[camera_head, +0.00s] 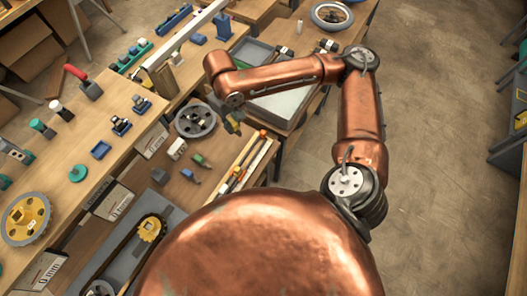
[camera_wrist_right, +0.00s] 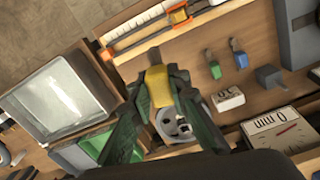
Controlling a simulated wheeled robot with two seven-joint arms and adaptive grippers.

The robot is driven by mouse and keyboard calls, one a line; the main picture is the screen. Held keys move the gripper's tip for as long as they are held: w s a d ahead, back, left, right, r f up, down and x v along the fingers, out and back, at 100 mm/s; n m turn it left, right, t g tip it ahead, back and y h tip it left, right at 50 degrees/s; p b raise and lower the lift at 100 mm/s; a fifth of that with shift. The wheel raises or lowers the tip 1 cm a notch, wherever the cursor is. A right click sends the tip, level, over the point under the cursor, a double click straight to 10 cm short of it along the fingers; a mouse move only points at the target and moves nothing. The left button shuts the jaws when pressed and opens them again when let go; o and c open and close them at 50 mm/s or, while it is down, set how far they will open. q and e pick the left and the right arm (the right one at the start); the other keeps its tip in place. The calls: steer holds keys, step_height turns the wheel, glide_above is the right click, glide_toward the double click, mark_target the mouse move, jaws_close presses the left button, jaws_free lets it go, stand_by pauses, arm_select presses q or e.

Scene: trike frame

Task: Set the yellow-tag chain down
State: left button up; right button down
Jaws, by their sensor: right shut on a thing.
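My right gripper (camera_head: 232,121) hangs over the middle of the wooden bench, just right of a grey spoked wheel. In the right wrist view its two dark green fingers (camera_wrist_right: 158,80) are closed on the yellow-tag chain (camera_wrist_right: 159,88). The yellow tag shows between the fingertips; dark links beside it are hard to make out. The grey wheel (camera_wrist_right: 172,122) lies partly hidden behind the tag and fingers. I cannot tell from these views how high the chain hangs or whether it touches anything. My left gripper is not in view.
A tray with orange-ended rods (camera_head: 246,160) lies right of small green and blue tools (camera_head: 200,160). A pale, shallow bin (camera_head: 283,104) stands behind the gripper. The grey wheel (camera_head: 195,119) and a white block (camera_head: 176,149) are to its left. Bare wood shows between them.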

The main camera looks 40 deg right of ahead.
arm_select(q)
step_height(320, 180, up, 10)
steer(key=p, duration=0.9)
arm_select(e)
steer(key=s+d+f+n, duration=0.2)
steer(key=s+f+n, duration=0.2)
steer(key=s+n, duration=0.5)
steer(key=s+d+f+n, duration=0.1)
steer(key=s+f+n, duration=0.45)
steer(key=n, duration=0.55)
steer(key=w+d+f+b, duration=0.1)
steer(key=w+f+b, duration=0.1)
steer(key=w+b, duration=0.1)
steer(key=w+f+b, duration=0.3)
steer(key=w, duration=0.1)
steer(key=w+d+f+b, duration=0.1)
steer(key=w+f+b, duration=0.2)
steer(key=w, duration=0.1)
steer(key=shift+w+d, duration=0.3)
steer(key=shift+w, duration=0.05)
steer(key=shift+w+d+f, duration=0.1)
steer(key=shift+w+f, duration=0.45)
steer(key=shift+f, duration=0.1)
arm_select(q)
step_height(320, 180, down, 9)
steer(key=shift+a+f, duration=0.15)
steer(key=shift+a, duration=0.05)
arm_select(e)
steer(key=shift+f, duration=1.45)
